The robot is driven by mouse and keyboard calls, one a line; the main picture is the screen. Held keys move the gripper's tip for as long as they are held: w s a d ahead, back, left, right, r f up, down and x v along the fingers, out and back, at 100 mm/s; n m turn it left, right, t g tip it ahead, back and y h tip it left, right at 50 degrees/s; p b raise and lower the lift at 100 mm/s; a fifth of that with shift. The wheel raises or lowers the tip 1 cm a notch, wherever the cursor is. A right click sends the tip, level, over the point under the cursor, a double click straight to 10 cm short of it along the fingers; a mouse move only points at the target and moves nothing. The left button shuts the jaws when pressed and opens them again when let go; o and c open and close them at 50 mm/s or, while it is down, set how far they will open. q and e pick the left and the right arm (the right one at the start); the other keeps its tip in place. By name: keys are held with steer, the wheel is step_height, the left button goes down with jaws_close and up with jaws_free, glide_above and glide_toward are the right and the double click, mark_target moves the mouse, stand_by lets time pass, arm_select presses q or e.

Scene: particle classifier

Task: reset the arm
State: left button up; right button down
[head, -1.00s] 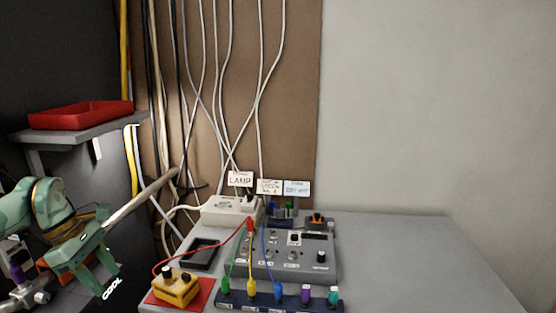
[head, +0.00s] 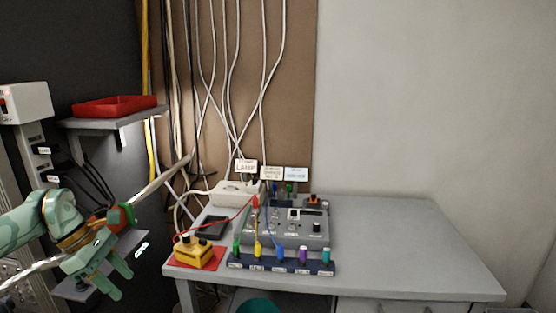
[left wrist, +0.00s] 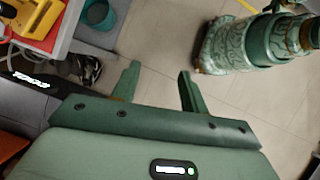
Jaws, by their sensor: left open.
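My left arm comes in from the left in the head view. Its green gripper (head: 118,282) is in front of and left of the table, with its fingers pointing down and to the right. The left wrist view shows the two fingers of this gripper (left wrist: 159,72) spread apart with bare floor between them. Nothing is held. My right gripper is not in view.
A grey table (head: 410,240) holds a yellow box (head: 194,253), a grey control box (head: 300,232) and a row of coloured plugs. A red tray (head: 115,106) sits on a wall shelf. A teal bin (head: 258,306) stands below the table. The table's right side is clear.

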arm_select(q)
steer(key=w+d+f+n+t+h+p, duration=0.1)
steer(key=w+d+f+n+t+h, duration=0.25)
steer(key=d+f+n+h, duration=0.65)
steer(key=s+d+f+n+t+y, duration=0.1)
steer(key=s+f+n+t+y, duration=0.3)
steer(key=f+n, duration=0.65)
steer(key=s+d+f+n+t+y, duration=0.1)
steer(key=s+f+n+t+y, duration=0.3)
steer(key=f+n, duration=0.65)
steer(key=s+a+f+n+g+y+p, duration=0.1)
steer(key=s+a+f+n+g+y, duration=0.3)
steer(key=s+f, duration=0.7)
steer(key=s+d+f+n+g+y, duration=0.15)
steer(key=s+f+n, duration=0.6)
steer(key=s, duration=0.75)
steer(key=s+f+n+g+y, duration=0.1)
steer(key=s+n+g, duration=0.2)
steer(key=s, duration=1)
steer(key=s+d+f+n+g+y, duration=0.1)
steer(key=s+f+n+g, duration=0.1)
steer(key=s, duration=1)
steer(key=shift+s+d+f+n+g, duration=0.25)
steer(key=shift+s+n+g, duration=0.15)
steer(key=shift+n+g, duration=0.35)
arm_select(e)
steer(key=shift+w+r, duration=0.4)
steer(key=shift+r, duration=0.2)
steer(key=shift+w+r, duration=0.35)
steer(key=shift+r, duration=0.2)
